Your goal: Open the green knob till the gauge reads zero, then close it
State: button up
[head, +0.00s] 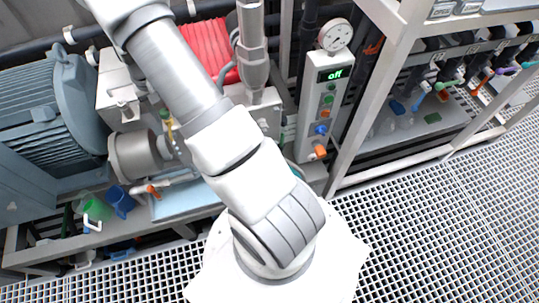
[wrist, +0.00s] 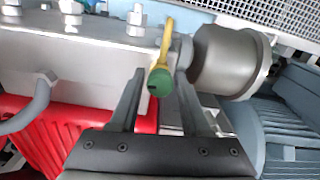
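The green knob (wrist: 160,82) is on a yellow stem in the wrist view, close to a grey motor-like cylinder. A small green and yellow part beside the pump in the head view (head: 165,113) looks like the same knob. My gripper (wrist: 160,76) is open, with one finger on each side of the knob. A gap shows on the left; whether the right finger touches is unclear. The round white gauge (head: 335,35) stands above the control box in the head view; its needle is too small to read. My gripper is not visible in the head view.
A control box (head: 322,118) shows "off" and carries green, blue and orange knobs. A red finned block (wrist: 95,130) lies below left of the gripper, and a bolted metal block (wrist: 70,70) is close to its left finger. A blue-grey motor (head: 55,115) stands at left.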

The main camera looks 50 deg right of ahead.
grip_shut()
jog(key=m, duration=0.4)
jog(key=shift+m, duration=0.3)
jog(key=m+p, duration=0.2)
jog(key=m, duration=0.3)
jog(key=shift+r, duration=0.1)
jog(key=m, duration=0.2)
jog(key=shift+m, duration=0.3)
jog(key=m+p, duration=0.2)
jog(key=m, duration=0.1)
jog(key=m+p, duration=0.1)
jog(key=m, duration=0.2)
jog(key=shift+m+p, duration=0.35)
jog(key=shift+m, duration=0.65)
jog(key=shift+o, duration=2.3)
grip_release()
